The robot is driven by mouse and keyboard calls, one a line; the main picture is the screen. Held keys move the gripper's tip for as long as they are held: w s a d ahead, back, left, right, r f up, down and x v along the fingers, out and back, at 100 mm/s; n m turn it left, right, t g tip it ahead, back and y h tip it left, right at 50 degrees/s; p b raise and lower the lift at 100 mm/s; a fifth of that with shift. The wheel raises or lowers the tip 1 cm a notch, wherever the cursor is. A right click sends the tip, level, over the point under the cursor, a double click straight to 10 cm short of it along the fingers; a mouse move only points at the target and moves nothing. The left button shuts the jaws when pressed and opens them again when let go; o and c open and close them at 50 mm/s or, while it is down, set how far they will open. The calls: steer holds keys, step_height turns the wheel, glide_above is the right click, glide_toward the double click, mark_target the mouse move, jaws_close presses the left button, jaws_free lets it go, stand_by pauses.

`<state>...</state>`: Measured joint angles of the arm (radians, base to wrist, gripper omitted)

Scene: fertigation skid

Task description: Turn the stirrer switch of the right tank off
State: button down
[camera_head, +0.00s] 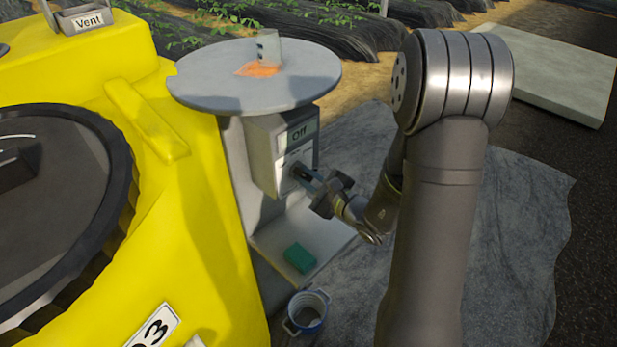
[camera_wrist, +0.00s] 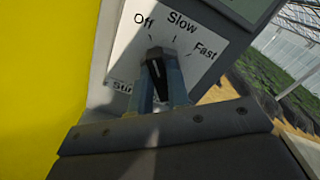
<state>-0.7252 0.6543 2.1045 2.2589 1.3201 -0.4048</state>
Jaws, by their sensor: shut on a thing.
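The stirrer switch is a black knob (camera_wrist: 156,72) on a white dial plate (camera_wrist: 130,45) marked Off, Slow and Fast, with a partly hidden label below. The knob's upper end leans toward Off. My gripper (camera_wrist: 161,88) is shut on the knob, one finger on each side. In the head view my gripper (camera_head: 302,172) meets the front of the grey switch box (camera_head: 260,150), covering the knob there. The display (camera_head: 299,132) on that box reads "Off". The box stands beside a yellow tank (camera_head: 190,230), under a round grey plate.
The round plate (camera_head: 210,85) above the box holds a grey cup (camera_head: 268,48) and orange powder. A green block (camera_head: 299,258) lies on the shelf below the box, and a small bucket (camera_head: 307,310) stands on the ground. The ground sheet at right is open.

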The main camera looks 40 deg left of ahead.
steer(key=shift+n, duration=0.6)
steer(key=c, duration=1.4)
jaws_free()
steer(key=shift+o, duration=0.2)
steer(key=d, duration=1.7)
steer(key=shift+d, duration=0.2)
steer(key=shift+a, duration=0.15)
steer(key=a, duration=1.6)
steer(key=shift+a, duration=0.35)
